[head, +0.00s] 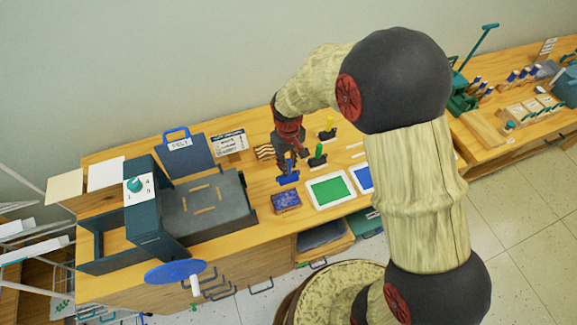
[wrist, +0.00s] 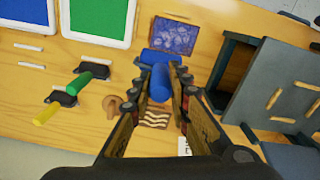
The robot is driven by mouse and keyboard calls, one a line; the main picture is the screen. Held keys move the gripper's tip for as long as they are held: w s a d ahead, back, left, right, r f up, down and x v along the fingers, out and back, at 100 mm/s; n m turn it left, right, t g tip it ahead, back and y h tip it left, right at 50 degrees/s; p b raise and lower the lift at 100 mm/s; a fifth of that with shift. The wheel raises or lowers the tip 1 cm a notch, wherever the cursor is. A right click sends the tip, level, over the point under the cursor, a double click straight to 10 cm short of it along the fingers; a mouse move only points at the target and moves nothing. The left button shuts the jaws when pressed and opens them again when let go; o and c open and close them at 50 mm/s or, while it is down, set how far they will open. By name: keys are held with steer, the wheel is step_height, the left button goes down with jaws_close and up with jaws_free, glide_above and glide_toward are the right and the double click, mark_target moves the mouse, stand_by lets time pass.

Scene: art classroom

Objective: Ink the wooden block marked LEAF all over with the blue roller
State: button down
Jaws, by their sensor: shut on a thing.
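My gripper (wrist: 162,82) is shut on the blue roller (wrist: 160,78) by its blue handle; the roller also shows in the head view (head: 288,178). The roller's blue drum (wrist: 160,57) is just beside the near edge of a rectangular block (wrist: 175,36); I cannot tell whether they touch. The block's top is covered in mottled blue, with lighter patches; no LEAF mark is readable. In the head view the block (head: 286,203) lies flat near the table's front edge. The blue ink tray (head: 362,178) is partly hidden behind my arm.
The green ink tray (head: 330,190) lies right of the block. A green-handled roller (head: 318,156) and a yellow-handled roller (head: 328,131) stand behind it. A wavy-patterned block (wrist: 155,117) lies near my gripper. A dark press (head: 205,205) stands to the left.

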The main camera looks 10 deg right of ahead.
steer(key=shift+r+p, duration=0.55)
steer(key=shift+r, duration=0.6)
